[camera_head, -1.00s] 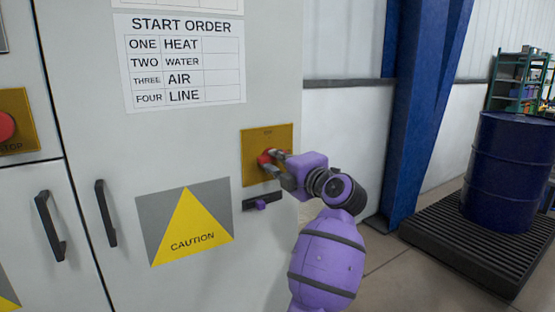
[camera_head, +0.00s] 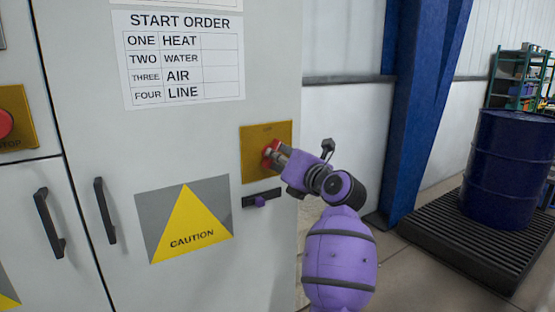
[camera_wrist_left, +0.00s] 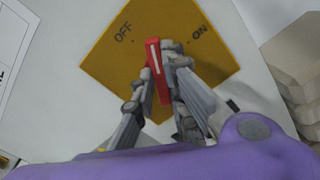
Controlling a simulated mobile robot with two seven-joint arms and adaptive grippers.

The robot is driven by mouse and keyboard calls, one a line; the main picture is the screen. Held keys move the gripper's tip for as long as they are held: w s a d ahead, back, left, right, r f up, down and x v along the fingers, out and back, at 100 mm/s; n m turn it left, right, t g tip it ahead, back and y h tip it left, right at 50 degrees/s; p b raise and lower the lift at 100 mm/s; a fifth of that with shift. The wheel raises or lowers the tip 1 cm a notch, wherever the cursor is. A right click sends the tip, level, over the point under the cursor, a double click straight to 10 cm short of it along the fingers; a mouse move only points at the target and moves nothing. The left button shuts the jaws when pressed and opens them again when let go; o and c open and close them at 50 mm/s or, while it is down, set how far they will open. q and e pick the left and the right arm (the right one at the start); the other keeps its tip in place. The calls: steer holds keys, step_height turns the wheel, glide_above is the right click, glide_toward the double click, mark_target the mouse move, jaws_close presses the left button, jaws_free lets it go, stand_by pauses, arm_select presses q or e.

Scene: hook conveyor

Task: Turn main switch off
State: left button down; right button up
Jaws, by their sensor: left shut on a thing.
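The main switch is a red handle (camera_wrist_left: 157,72) with a white line, on a yellow plate (camera_wrist_left: 105,65) marked OFF and ON. In the left wrist view the handle's tip lies between the OFF and ON marks, a little nearer the OFF dot. My left gripper (camera_wrist_left: 159,80) has one finger on each side of the handle and is shut on it. In the head view the gripper (camera_head: 276,155) meets the red handle (camera_head: 268,150) at the yellow plate (camera_head: 254,172), and its fingers partly hide the handle. My right gripper is not in view.
The plate is on a grey cabinet (camera_head: 90,130) with black door handles (camera_head: 105,212). A small purple knob (camera_head: 260,201) on a dark strip sits just below the plate. A red stop button (camera_head: 4,123) is at far left. A blue column (camera_head: 415,110) and blue drum (camera_head: 508,165) stand right.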

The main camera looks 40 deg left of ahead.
arm_select(q)
steer(key=n+b, duration=0.2)
steer(key=n, duration=0.4)
steer(key=shift+b, duration=0.35)
steer(key=shift+n, duration=0.3)
steer(key=c, duration=1.8)
jaws_free()
steer(key=shift+o, duration=0.2)
